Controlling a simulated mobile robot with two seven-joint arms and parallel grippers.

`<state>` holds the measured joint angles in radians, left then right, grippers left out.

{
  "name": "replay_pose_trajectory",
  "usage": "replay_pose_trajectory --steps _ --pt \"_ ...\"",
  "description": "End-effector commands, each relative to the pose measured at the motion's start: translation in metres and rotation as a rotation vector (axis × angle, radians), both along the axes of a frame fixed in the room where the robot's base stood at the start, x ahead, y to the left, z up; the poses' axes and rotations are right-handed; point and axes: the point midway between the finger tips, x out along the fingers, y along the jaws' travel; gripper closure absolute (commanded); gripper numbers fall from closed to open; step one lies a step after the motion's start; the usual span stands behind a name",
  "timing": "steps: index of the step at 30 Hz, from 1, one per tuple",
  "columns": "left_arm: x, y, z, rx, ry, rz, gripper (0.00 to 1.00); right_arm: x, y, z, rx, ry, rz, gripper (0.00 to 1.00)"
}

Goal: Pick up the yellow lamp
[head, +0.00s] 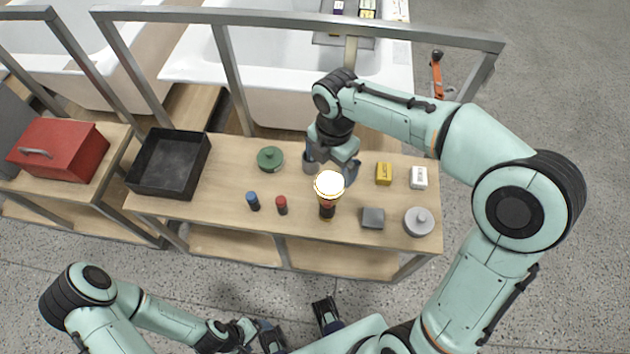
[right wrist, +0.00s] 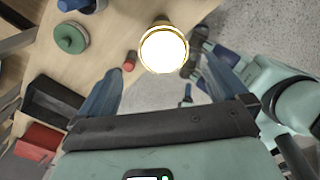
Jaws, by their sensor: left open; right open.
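The lamp (head: 329,185) stands upright on the wooden table, with a glowing yellow-white top and a dark lower body (head: 327,209). In the right wrist view its bright round top (right wrist: 164,50) appears between my finger ends. My right gripper (head: 332,170) is open and empty, just behind the lamp in the head view. I cannot tell whether a finger touches the lamp. My left gripper (head: 297,322) is open and empty, low in the head view, away from the table's near side.
A red can (head: 281,205) and blue can (head: 253,200) stand left of the lamp. A grey block (head: 373,218), lidded grey pot (head: 419,221), yellow box (head: 384,174) and white box (head: 418,177) are right. A green round thing (head: 270,158) and black tray (head: 134,176) are farther left.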

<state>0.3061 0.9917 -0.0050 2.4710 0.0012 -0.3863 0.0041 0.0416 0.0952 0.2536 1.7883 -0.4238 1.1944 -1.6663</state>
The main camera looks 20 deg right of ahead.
Motion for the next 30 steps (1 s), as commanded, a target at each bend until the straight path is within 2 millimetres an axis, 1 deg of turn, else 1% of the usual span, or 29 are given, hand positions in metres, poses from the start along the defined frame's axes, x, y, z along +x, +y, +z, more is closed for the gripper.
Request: replay_pose_trajectory --steps 2,5,12,15,23,30 --pt "-0.001 0.000 -0.001 0.000 0.003 0.000 0.18 -0.001 -0.001 0.002 -0.005 -0.001 0.011 0.00" --pt "-0.003 0.000 -0.002 -0.001 0.005 0.000 0.18 -0.002 -0.001 -0.006 -0.007 0.000 0.015 0.00" --pt "-0.006 0.000 -0.011 0.000 0.009 0.000 0.18 -0.003 -0.001 -0.052 -0.006 0.004 0.013 0.00" --pt "-0.007 0.000 -0.013 0.000 0.009 0.001 0.18 -0.003 -0.001 -0.068 -0.007 0.003 0.013 0.00" --pt "-0.007 0.000 -0.015 0.000 0.010 0.001 0.18 -0.004 0.000 -0.087 -0.006 0.002 0.012 0.00" --pt "-0.009 0.000 -0.021 0.001 0.011 0.000 0.18 -0.007 0.003 -0.123 -0.005 0.002 0.013 0.00"
